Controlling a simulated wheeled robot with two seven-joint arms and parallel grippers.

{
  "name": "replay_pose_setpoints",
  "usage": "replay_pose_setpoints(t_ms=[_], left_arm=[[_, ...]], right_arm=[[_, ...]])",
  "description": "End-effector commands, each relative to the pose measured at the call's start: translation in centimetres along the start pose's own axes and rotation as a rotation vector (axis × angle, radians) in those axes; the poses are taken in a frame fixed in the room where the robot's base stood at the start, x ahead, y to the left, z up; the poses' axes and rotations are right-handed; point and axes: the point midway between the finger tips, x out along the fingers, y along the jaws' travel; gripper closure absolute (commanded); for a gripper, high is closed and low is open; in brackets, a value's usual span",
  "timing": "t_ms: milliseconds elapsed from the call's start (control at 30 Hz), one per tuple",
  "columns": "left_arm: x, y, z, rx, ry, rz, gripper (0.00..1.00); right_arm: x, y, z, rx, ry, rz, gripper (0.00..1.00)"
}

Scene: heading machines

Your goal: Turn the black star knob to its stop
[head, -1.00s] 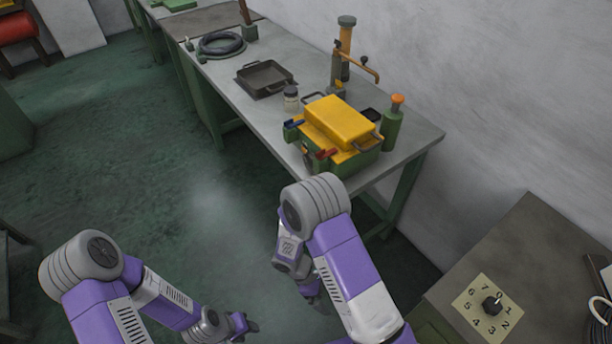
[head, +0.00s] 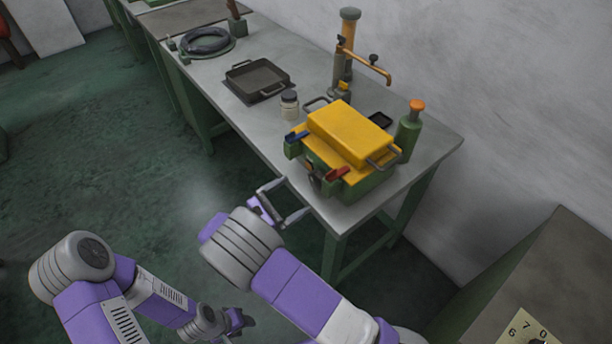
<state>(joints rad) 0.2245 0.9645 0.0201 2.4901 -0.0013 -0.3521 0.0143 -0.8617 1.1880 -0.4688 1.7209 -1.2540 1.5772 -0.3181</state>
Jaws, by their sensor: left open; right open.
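A black knob (head: 537,341) on a pale yellow number plate (head: 521,329) shows at the bottom right; the picture edge cuts off most of it, so its star shape and setting cannot be made out. My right gripper (head: 296,197) is open and empty beside the near edge of the long bench, left of the yellow-topped box and well away from the knob. My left gripper (head: 243,322) is low at the bottom of the picture over the floor, far from the knob. Its fingers are small and partly hidden by its own arm.
The knob plate lies on a grey-brown cabinet top (head: 565,265). The bench (head: 245,125) bears a yellow-topped green box (head: 350,133), a green bottle (head: 409,135), a black pan (head: 258,78) and a copper-coloured pipe stand (head: 347,45). A floor gap separates bench and cabinet.

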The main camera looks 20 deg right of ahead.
Motion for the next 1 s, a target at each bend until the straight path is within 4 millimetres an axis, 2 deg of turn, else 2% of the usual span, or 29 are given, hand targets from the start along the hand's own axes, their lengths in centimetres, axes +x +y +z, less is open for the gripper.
replay_pose_setpoints(t_ms=[200,400,533,767,800,867,1000], left_arm=[[0.7,-0.3,0.0,-0.001,-0.001,0.000,0.58],[1.1,-0.4,0.0,-0.001,-0.001,0.000,0.58],[1.1,-0.5,0.0,-0.001,-0.001,0.000,0.58],[1.1,-0.5,0.0,-0.001,-0.001,0.000,0.58],[1.1,-0.5,0.0,-0.001,-0.001,0.000,0.58],[1.1,-0.5,0.0,-0.001,-0.001,0.000,0.58],[1.1,-0.5,0.0,0.000,-0.001,0.000,0.58]], right_arm=[[3.5,-0.1,-0.2,0.001,0.002,-0.006,0.00],[6.1,-0.1,-0.2,0.000,0.002,-0.004,0.00],[6.8,-0.1,-0.1,0.000,0.003,-0.004,0.00],[6.9,-0.1,-0.1,0.000,0.003,-0.003,0.00],[6.9,-0.1,-0.1,0.000,0.003,-0.003,0.02],[6.9,-0.1,-0.1,0.000,0.003,-0.003,0.11],[6.9,-0.1,-0.1,-0.001,0.003,-0.003,0.32]])
